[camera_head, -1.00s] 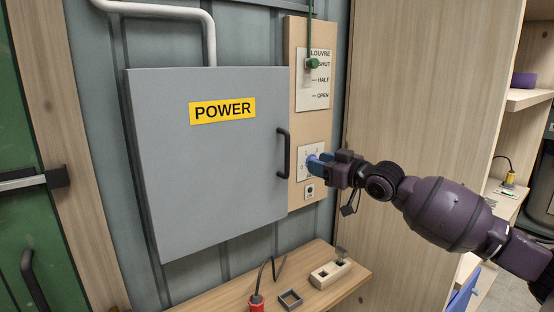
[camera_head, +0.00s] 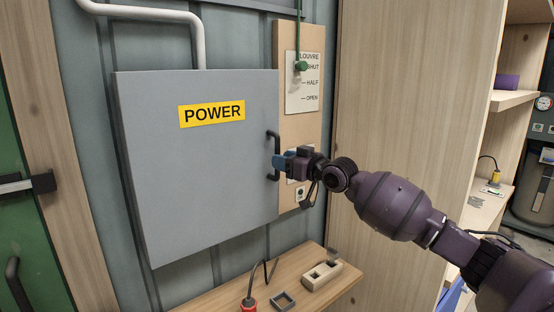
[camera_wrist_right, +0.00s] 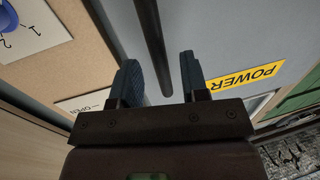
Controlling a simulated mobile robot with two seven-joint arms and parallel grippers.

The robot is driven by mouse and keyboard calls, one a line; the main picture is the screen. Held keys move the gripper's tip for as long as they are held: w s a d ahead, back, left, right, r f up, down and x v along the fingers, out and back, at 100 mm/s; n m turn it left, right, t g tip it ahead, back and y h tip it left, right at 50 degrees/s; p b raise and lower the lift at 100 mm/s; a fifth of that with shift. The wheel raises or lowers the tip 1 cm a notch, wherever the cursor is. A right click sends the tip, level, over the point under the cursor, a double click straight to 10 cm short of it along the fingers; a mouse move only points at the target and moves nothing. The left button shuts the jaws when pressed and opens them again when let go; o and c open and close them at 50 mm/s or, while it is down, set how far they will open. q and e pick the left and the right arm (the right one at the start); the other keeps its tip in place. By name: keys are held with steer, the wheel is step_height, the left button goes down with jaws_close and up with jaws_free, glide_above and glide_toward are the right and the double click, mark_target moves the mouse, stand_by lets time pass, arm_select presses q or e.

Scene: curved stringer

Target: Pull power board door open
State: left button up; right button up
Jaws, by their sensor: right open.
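The grey power board door (camera_head: 195,170) with its yellow POWER label (camera_head: 212,115) appears shut on the wall. Its black vertical bar handle (camera_head: 271,140) is near the door's right edge. My right gripper (camera_head: 280,162) is at the handle's lower part in the head view. In the right wrist view, the handle (camera_wrist_right: 152,50) runs between the open blue fingers of the right gripper (camera_wrist_right: 162,80), with space on both sides. The POWER label also shows in the wrist view (camera_wrist_right: 246,78). My left gripper is not in view.
A wooden louvre panel (camera_head: 313,130) with a green knob (camera_head: 301,66) is right of the door. A tall wooden cabinet side (camera_head: 400,80) is on the right.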

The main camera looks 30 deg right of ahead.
steer(key=shift+x, duration=1.4)
jaws_close()
